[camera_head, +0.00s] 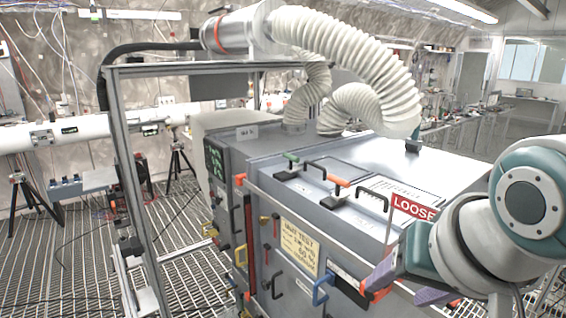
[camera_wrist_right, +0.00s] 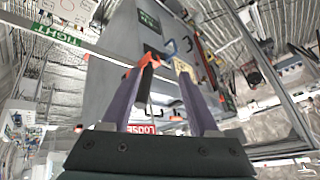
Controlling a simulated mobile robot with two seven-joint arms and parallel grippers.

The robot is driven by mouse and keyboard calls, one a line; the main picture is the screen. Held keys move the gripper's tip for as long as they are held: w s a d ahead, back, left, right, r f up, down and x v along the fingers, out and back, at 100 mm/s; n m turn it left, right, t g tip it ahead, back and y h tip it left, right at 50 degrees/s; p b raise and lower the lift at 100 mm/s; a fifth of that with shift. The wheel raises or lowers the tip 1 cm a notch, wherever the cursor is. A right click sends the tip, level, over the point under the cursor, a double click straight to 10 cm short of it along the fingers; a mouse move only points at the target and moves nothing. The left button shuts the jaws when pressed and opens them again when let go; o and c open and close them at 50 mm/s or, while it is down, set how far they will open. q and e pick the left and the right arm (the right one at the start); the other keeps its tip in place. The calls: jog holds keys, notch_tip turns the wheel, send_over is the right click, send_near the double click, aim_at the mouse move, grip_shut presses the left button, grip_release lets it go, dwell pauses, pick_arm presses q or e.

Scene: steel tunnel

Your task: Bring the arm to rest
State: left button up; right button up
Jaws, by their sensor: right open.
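My right arm, white and teal, comes in from the right side of the head view. My right gripper (camera_head: 406,284) has purple fingers that stand apart at the front right edge of the grey cabinet (camera_head: 290,190). In the right wrist view the gripper (camera_wrist_right: 166,68) is open, with nothing clearly held between the fingers. An orange part (camera_wrist_right: 143,62) shows beside the left finger's tip; whether they touch I cannot tell. My left gripper is not in view.
A red LOOSE sign (camera_head: 413,207) stands just above my right gripper. Black handles (camera_head: 371,199) and a blue handle (camera_head: 321,291) project from the cabinet. A white corrugated hose (camera_head: 350,50) arches overhead. A metal frame post (camera_head: 135,190) stands at left, above grated floor.

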jog(key=s+d+n+g+p, duration=0.1)
jog(key=s+d+n+p, duration=0.1)
jog(key=s, duration=0.9)
jog(key=s+d+r+n+g+p, duration=0.1)
jog(key=s+d+n+g+p, duration=0.1)
jog(key=s, duration=0.8)
jog(key=shift+s+d+r+n+p, duration=0.15)
jog(key=shift+s+d+n+p, duration=0.25)
jog(key=shift+n, duration=0.4)
jog(key=shift+w, duration=0.1)
